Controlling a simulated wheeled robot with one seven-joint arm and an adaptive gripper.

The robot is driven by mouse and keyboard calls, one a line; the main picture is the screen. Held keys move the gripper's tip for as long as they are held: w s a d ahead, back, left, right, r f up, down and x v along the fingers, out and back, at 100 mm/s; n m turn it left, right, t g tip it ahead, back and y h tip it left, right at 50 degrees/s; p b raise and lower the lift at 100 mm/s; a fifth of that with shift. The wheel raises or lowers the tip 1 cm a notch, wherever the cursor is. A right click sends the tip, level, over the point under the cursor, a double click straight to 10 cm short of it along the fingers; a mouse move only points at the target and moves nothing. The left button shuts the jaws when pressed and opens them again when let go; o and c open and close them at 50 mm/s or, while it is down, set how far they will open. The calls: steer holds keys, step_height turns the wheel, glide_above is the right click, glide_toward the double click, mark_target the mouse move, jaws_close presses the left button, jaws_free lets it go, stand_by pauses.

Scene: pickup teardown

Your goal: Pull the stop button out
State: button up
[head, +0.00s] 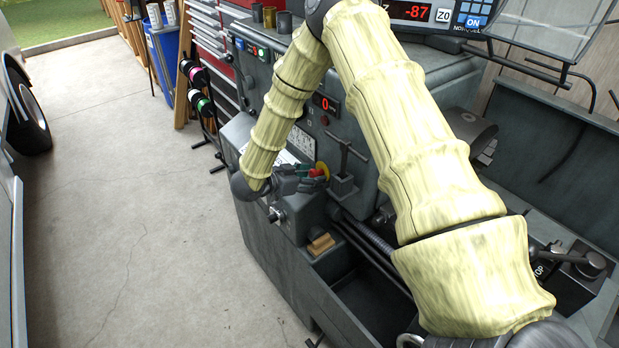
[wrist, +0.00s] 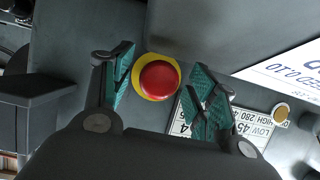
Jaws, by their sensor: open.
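The stop button is a round red button (wrist: 159,80) on a yellow ring, set in the dark grey face of a lathe (head: 300,240). In the wrist view my gripper (wrist: 161,88) is open, with one teal-padded finger on each side of the button and a visible gap to each. In the head view my gripper (head: 312,180) is at the lathe's front panel, close by the red button (head: 318,172) and its yellow ring. The fingers partly cover the button there. I cannot tell how deep the fingertips reach around it.
A T-shaped handle (head: 345,158) stands just right of the button. A label plate (wrist: 285,75) lies to the right in the wrist view. A small wooden block (head: 321,244) rests on the lathe below. The concrete floor (head: 140,220) on the left is clear.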

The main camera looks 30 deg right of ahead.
steer(key=v, duration=1.2)
steer(key=shift+a+f, duration=0.1)
steer(key=shift+a, duration=0.05)
steer(key=f+n+t+y, duration=0.1)
steer(key=f, duration=0.3)
steer(key=s+f+n+t+b, duration=0.1)
steer(key=f+n+t, duration=0.1)
steer(key=f, duration=0.2)
steer(key=s+f+n+t+y, duration=0.1)
steer(key=f+n, duration=0.1)
steer(key=f, duration=0.2)
steer(key=shift+s+a+t+y, duration=0.1)
steer(key=shift+s+t+y, duration=0.05)
steer(key=shift+t+y, duration=0.2)
steer(key=s+a+f+n+y+b, duration=0.25)
steer(key=s+f+n+y, duration=0.3)
steer(key=s+f, duration=0.5)
steer(key=s+a+f+n+g+y, duration=0.1)
steer(key=s+f+n+g, duration=0.1)
steer(key=s, duration=0.6)
steer(key=s+a+f+n+g+y, duration=0.1)
steer(key=s+f, duration=0.3)
steer(key=s, duration=0.5)
steer(key=s+a+f+n+g+y+b, duration=0.1)
steer(key=s+a+f+n+g+y, duration=0.1)
steer(key=s, duration=0.6)
steer(key=shift+s+a+f+n+g+y, duration=0.4)
steer(key=shift+a+f+n+y, duration=0.3)
steer(key=shift+f, duration=0.1)
